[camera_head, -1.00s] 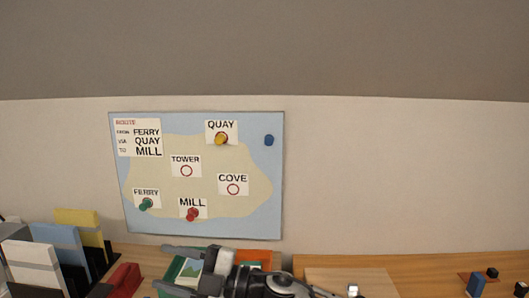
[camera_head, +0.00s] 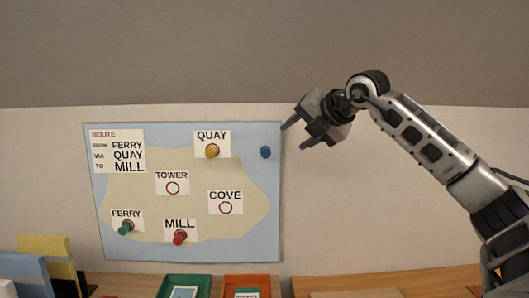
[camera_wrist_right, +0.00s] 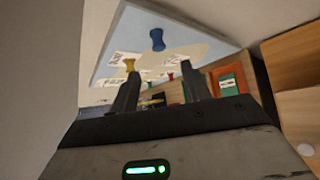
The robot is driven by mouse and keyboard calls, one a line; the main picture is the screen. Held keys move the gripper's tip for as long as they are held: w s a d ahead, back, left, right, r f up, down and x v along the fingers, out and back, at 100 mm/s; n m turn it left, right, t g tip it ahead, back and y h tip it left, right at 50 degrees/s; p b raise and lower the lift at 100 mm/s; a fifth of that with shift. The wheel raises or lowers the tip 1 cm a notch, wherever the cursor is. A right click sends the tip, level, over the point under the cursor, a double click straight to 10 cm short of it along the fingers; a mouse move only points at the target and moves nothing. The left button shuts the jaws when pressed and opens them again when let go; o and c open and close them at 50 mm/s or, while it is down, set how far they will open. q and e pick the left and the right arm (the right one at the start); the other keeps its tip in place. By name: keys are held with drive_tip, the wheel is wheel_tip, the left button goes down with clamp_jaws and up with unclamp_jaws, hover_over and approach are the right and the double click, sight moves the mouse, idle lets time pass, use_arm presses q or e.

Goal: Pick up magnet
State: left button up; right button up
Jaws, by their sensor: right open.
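A blue magnet (camera_head: 265,152) sits at the upper right of the map board (camera_head: 270,235) on the wall. In the right wrist view the blue magnet (camera_wrist_right: 157,40) shows ahead, beyond the fingers. A yellow magnet (camera_head: 211,152) is at QUAY, a green magnet (camera_head: 126,228) at FERRY and a red magnet (camera_head: 180,238) at MILL. The TOWER and COVE rings are bare. My right gripper (camera_head: 292,136) is open and empty, just right of the blue magnet and apart from it. It also shows in the right wrist view (camera_wrist_right: 160,84). My left gripper is not in view.
Below the board, a green tray (camera_head: 205,281) and an orange tray (camera_head: 264,281) stand on the wooden desk (camera_head: 440,278). Yellow and blue upright files (camera_head: 45,247) stand at the lower left. The wall right of the board is clear apart from my arm.

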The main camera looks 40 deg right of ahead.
drive_tip(key=p, duration=0.1)
approach(269, 150)
drive_tip(key=x, duration=0.4)
drive_tip(key=p+x, duration=0.2)
drive_tip(key=x, duration=0.2)
drive_tip(key=shift+a, duration=0.15)
drive_tip(key=shift+w+f, duration=0.4)
drive_tip(key=shift+w, duration=0.15)
drive_tip(key=c, duration=0.9)
